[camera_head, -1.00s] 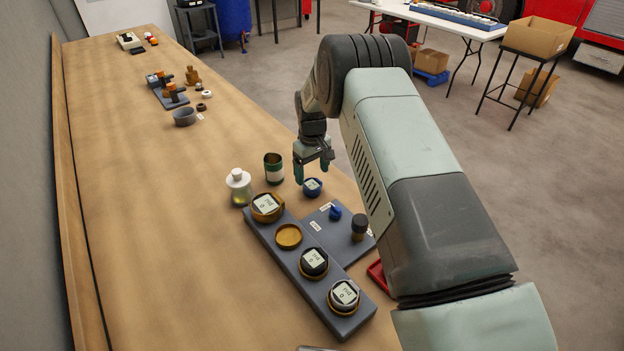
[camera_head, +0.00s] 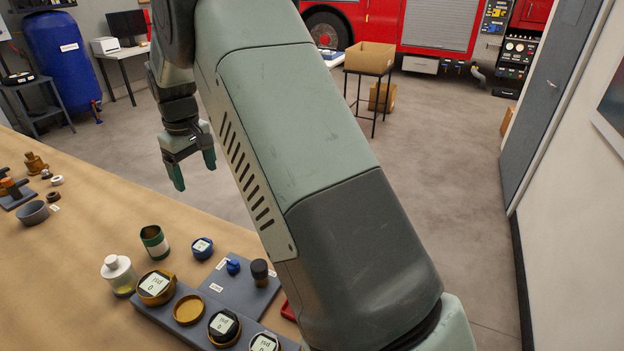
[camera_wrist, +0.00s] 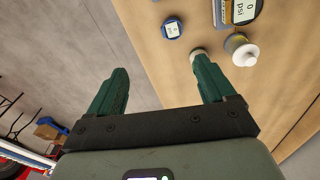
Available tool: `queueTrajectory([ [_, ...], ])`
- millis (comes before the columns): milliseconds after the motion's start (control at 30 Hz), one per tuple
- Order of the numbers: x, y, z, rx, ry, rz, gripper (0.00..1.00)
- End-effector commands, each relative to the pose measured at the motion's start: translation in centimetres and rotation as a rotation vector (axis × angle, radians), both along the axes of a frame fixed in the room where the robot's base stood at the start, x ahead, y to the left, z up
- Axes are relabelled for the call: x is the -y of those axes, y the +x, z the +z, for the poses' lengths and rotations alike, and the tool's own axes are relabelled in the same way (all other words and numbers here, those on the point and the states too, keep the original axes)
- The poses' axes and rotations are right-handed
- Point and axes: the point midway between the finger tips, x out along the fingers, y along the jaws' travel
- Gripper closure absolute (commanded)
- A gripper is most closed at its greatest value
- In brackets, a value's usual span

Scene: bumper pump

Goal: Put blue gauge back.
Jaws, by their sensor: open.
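The blue gauge (camera_head: 202,248) stands on the wooden table behind the grey rack, face up, beside a green can. It also shows at the top of the wrist view (camera_wrist: 172,28). The grey rack (camera_head: 150,309) has a row of round brass-coloured cups. One cup (camera_head: 188,310) is empty. It sits between a large gauge in a brass cup (camera_head: 155,286) and a black-rimmed gauge (camera_head: 223,325). Another gauge (camera_head: 264,342) is partly cut off at the frame's bottom. My gripper (camera_head: 192,172) is open and empty, raised in the air clear of the blue gauge.
The green can (camera_head: 154,241) and a bottle with a white cap (camera_head: 118,272) stand close to the blue gauge and rack. A grey plate (camera_head: 239,286) holds a blue knob and a dark-topped peg.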

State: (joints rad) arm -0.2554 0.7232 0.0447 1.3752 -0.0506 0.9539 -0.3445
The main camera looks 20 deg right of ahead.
Motion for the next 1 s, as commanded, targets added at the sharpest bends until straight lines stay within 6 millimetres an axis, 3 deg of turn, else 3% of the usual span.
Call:
queueTrajectory([
  [33, 1.4, -1.3, 3.5, 0.030, 0.008, -0.036, 0.17],
  [200, 5.3, -6.9, 11.5, 0.105, 0.030, -0.150, 0.17],
  [300, 7.6, -10.9, 15.0, 0.149, 0.045, -0.219, 0.17],
  [433, 10.3, -16.8, 18.3, 0.205, 0.069, -0.309, 0.17],
  [567, 12.4, -23.0, 20.0, 0.261, 0.097, -0.396, 0.17],
  [700, 14.2, -29.2, 20.0, 0.317, 0.128, -0.487, 0.17],
  [833, 15.2, -33.4, 19.1, 0.356, 0.154, -0.552, 0.17],
  [1000, 15.6, -36.0, 18.0, 0.380, 0.171, -0.595, 0.17],
])
